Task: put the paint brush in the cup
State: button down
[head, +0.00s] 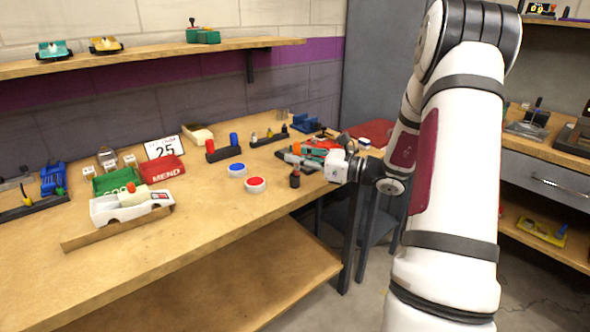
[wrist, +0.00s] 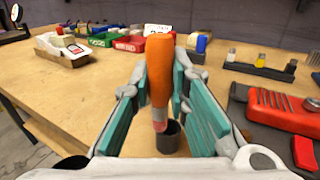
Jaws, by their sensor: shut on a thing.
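My gripper (wrist: 160,88) is shut on the paint brush (wrist: 159,75), with its teal finger pads on either side. The brush is held roughly upright, with its orange handle up and its pinkish lower end down. The handle also shows in the head view (head: 296,148), left of my white gripper. The cup (wrist: 168,138) is small and dark and stands on the bench just beneath the brush. It also shows in the head view (head: 295,180), near the bench's front edge. The brush's lower end overlaps the cup's rim in the wrist view; I cannot tell whether it is inside.
A red toolbox-like case (wrist: 285,115) lies close on the right in the wrist view. A blue button (head: 237,170) and a red button (head: 255,184) sit left of the cup. A red bin (head: 162,169) and white toy car (head: 130,206) stand farther left.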

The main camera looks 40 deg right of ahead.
jog(key=shift+w+d, duration=0.15)
jog(key=shift+w, duration=0.3)
jog(key=shift+w+f+b, duration=0.2)
jog(key=shift+f+b, duration=0.45)
jog(key=shift+f, duration=1.15)
jog(key=shift+f, duration=0.15)
jog(key=c, duration=1.5)
grip_release()
jog(key=shift+c, duration=0.2)
